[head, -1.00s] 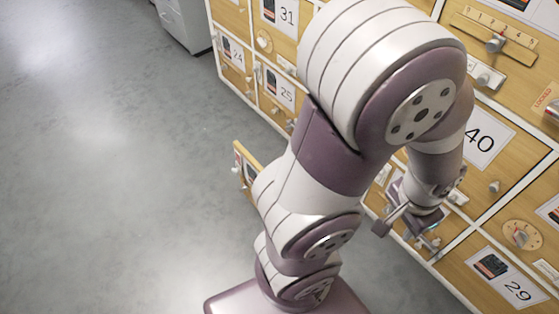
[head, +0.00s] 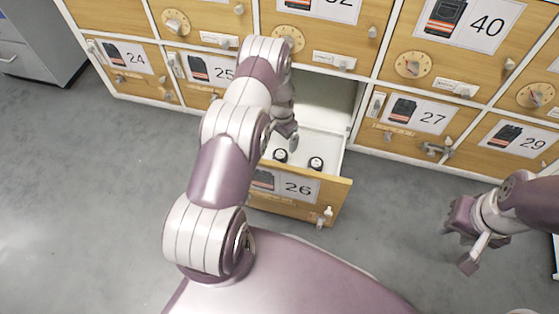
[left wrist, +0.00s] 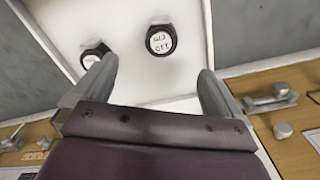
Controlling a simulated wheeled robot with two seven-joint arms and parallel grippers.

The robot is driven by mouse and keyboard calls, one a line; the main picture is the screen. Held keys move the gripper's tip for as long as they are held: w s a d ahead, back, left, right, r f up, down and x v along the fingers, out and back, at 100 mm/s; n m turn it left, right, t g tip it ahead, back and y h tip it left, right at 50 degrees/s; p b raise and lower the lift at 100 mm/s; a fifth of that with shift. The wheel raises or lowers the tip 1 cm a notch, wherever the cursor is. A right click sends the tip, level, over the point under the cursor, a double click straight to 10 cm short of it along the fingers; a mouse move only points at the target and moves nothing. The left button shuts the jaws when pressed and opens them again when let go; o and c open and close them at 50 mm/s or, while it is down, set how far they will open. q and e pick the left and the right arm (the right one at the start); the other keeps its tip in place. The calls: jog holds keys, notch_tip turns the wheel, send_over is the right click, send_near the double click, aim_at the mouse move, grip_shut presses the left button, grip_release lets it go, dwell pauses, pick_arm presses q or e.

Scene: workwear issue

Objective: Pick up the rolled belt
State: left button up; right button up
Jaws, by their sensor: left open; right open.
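Two black rolled belts with white round faces lie in the open white drawer (head: 325,145) numbered 26. One belt (head: 316,163) is at the right and the other (head: 280,156) at the left in the head view. My left gripper (head: 287,132) is over the drawer, its fingers partly hidden by the arm. In the left wrist view the gripper (left wrist: 158,68) is open and empty. One belt (left wrist: 161,41) is ahead between the fingertips; the other (left wrist: 95,54) is by the left finger, partly covered. My right gripper (head: 467,238) is open and empty, off to the right.
Numbered wooden compartments with knobs, dials and latches surround the drawer, such as number 27 (head: 412,116) and number 24 (head: 128,66). The drawer's wooden front (head: 335,200) and white side walls stand around the belts. The grey floor (head: 90,200) at left is clear.

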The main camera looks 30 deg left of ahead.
pick_arm(q)
jog(key=b, duration=0.2)
send_over(281, 154)
notch_tip(281, 154, down, 4)
jog(key=shift+f, duration=0.25)
notch_tip(281, 154, down, 5)
jog(key=b, duration=0.4)
jog(key=shift+s+f, duration=0.1)
jog(key=shift+r, duration=0.25)
jog(key=c, duration=1.2)
pick_arm(e)
notch_tip(281, 154, down, 7)
